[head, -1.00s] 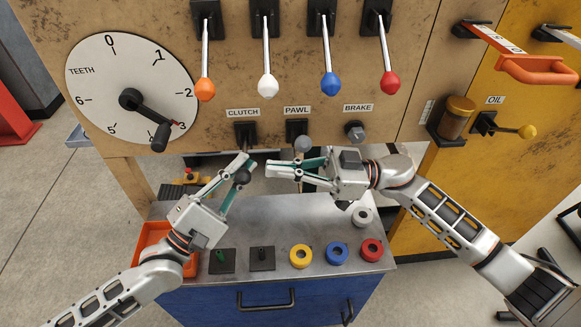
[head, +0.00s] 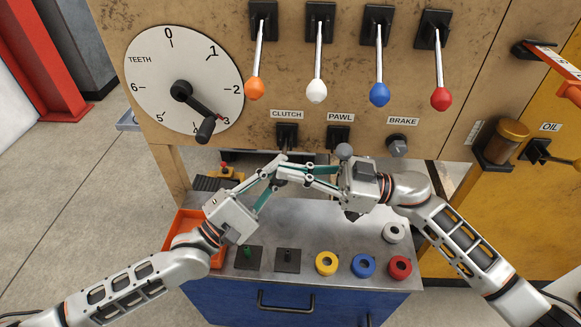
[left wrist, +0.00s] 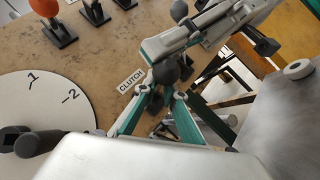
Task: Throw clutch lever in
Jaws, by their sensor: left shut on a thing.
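The clutch lever's black mount (head: 287,136) is on the wooden panel under the CLUTCH label (head: 287,114). Its dark round knob (left wrist: 166,72) shows in the left wrist view at my left fingertips; in the head view the grippers mostly hide it. My left gripper (head: 278,162) is shut on the clutch lever, just below the mount. It also shows in the left wrist view (left wrist: 156,96). My right gripper (head: 284,171) points left, with its fingertips crowding the left ones. Whether its fingers are apart is unclear in the overlap.
The pawl lever's grey knob (head: 343,151) is close above my right gripper. The brake knob (head: 397,145) is farther right. Orange, white, blue and red levers (head: 379,93) hang above. A dial (head: 183,60) is at left. The metal bench (head: 335,225) below holds colored rings and an orange tray (head: 183,222).

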